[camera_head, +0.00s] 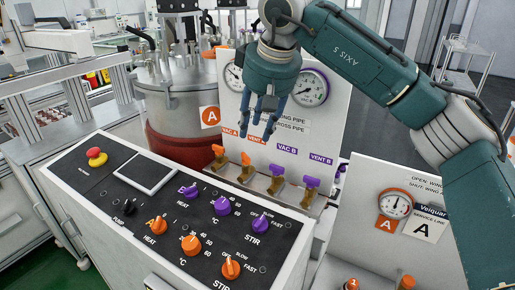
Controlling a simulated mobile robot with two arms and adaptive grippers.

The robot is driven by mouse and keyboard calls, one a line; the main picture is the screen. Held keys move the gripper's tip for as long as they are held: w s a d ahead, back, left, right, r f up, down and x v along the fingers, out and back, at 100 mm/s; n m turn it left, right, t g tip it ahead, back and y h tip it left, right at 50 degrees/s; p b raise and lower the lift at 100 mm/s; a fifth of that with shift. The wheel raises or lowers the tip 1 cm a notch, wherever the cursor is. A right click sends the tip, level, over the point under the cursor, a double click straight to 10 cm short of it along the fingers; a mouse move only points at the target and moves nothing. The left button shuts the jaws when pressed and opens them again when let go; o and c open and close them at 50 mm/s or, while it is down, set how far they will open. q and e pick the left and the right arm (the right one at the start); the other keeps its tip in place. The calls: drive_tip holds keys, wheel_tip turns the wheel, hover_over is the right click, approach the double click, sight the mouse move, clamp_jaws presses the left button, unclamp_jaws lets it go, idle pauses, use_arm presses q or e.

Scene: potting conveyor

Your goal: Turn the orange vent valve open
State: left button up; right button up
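The orange vent valve (246,166) is the second from the left in a row of valves, below the label VENT A. Its orange handle stands up over a brass body; I cannot tell how far it is turned. The orange VAC A valve (219,155) is just left of it. The purple VAC B valve (277,176) and VENT B valve (310,188) are to its right. My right gripper (264,112) points down above the valves, in front of the white panel. Its blue fingers look spread and empty, apart from every handle. My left gripper is not in view.
A control box (110,205) with several purple and orange knobs and a red stop button (96,157) stands in front. A steel vessel (178,110) with a red band is behind it. Gauges sit on the white panel (318,135); another gauge panel (405,225) is at right.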

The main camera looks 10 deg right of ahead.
sight(247, 155)
drive_tip(key=p+x, duration=0.2)
drive_tip(key=x, duration=0.6)
drive_tip(key=shift+w+a+f+p, duration=0.1)
drive_tip(key=shift+w+f+p, duration=0.05)
drive_tip(key=shift+f+p, duration=0.2)
drive_tip(key=shift+x, duration=0.75)
drive_tip(key=shift+a, duration=0.15)
clamp_jaws()
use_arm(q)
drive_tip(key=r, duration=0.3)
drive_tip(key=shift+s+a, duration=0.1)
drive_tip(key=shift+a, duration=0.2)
